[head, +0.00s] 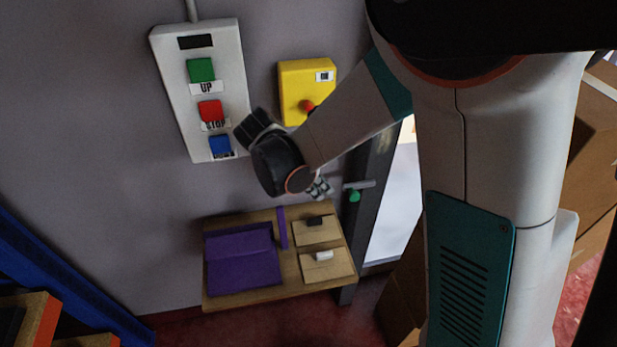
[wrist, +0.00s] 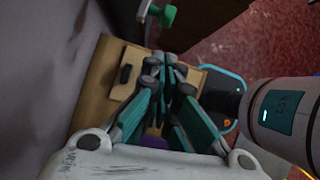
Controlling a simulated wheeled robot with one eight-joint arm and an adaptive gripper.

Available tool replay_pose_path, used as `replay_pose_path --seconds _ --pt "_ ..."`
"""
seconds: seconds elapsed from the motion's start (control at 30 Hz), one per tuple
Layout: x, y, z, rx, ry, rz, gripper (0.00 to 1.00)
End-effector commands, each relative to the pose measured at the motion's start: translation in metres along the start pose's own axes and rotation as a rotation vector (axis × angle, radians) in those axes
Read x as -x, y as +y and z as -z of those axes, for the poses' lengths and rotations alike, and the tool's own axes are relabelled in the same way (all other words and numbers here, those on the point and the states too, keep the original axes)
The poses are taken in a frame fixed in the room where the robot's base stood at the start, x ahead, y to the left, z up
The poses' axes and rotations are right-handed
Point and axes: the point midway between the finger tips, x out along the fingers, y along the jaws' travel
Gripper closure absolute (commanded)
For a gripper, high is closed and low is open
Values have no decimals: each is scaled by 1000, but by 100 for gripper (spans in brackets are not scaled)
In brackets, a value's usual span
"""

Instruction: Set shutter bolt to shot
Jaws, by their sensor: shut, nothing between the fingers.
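The shutter bolt shows as a grey bar with a green knob (head: 354,196) on the dark upright post beside the shutter opening. A green knob-like piece also shows at the top of the wrist view (wrist: 163,14), past my fingertips. My gripper (head: 321,188) is shut and empty, to the left of the knob and apart from it in the head view. Its closed fingers also show in the wrist view (wrist: 165,62). My forearm covers the upper part of the post, so I cannot tell how far the bolt is slid.
A small wooden shelf (head: 215,296) below carries a purple case (head: 243,262) and wooden boxes (head: 318,231). A white control panel (head: 178,98) and a yellow box (head: 291,88) with a red button hang on the wall. Cardboard boxes (head: 592,135) stand at the right.

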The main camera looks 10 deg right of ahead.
Motion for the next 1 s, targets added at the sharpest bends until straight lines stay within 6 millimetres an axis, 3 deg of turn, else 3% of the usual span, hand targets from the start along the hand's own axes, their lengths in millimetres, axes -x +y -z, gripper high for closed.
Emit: replay_pose_path --seconds 0.13,0.4,1.0 --pt "-32 0 1 -2 0 2 100" --pt "-60 -1 -17 -2 0 2 100" --pt "-68 -1 -28 -3 0 1 100"
